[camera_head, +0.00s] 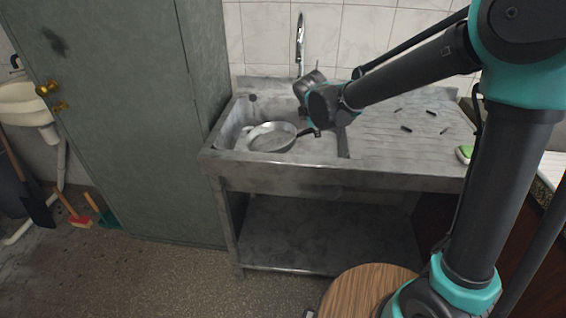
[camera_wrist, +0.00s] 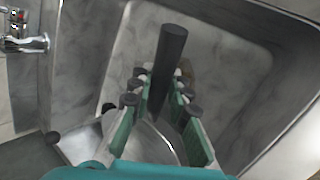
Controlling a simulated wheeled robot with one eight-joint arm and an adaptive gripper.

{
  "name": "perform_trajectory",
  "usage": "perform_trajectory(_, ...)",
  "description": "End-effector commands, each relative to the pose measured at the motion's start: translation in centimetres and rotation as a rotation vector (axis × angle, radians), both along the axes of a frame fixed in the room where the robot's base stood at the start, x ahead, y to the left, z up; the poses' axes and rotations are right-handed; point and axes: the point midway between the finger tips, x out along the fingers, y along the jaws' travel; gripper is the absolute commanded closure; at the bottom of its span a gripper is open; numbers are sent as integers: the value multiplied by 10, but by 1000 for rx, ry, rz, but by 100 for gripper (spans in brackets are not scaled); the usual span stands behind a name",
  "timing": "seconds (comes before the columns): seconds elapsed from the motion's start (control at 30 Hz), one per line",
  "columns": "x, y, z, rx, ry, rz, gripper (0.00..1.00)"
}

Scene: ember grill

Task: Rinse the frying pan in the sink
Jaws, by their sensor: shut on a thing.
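The frying pan (camera_head: 270,138) is a light metal pan with a dark handle, inside the sink basin (camera_head: 225,138). Its bowl lies toward the basin's left side and looks slightly tilted; I cannot tell whether it touches the bottom. My gripper (camera_head: 312,131) reaches down into the basin and is shut on the pan's handle. In the wrist view the dark handle (camera_wrist: 172,55) runs between the green finger pads of my gripper (camera_wrist: 163,108). Part of the pan's metal (camera_wrist: 150,143) shows below the fingers. The chrome faucet (camera_head: 300,38) stands behind the basin; no water is visible from it.
The ribbed drainboard (camera_head: 385,150) to the right holds several small dark bits and a green-and-white item (camera_head: 464,153) at its right edge. A tall grey-green cabinet (camera_head: 130,110) stands close on the left. A round wooden top (camera_head: 365,290) is in front.

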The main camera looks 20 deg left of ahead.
Motion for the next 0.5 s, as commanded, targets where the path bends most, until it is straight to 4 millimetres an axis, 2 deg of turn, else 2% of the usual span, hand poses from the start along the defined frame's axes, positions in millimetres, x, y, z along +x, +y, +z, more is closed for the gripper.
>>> perform_trajectory(0.5,0,0,37,0,0,0,100)
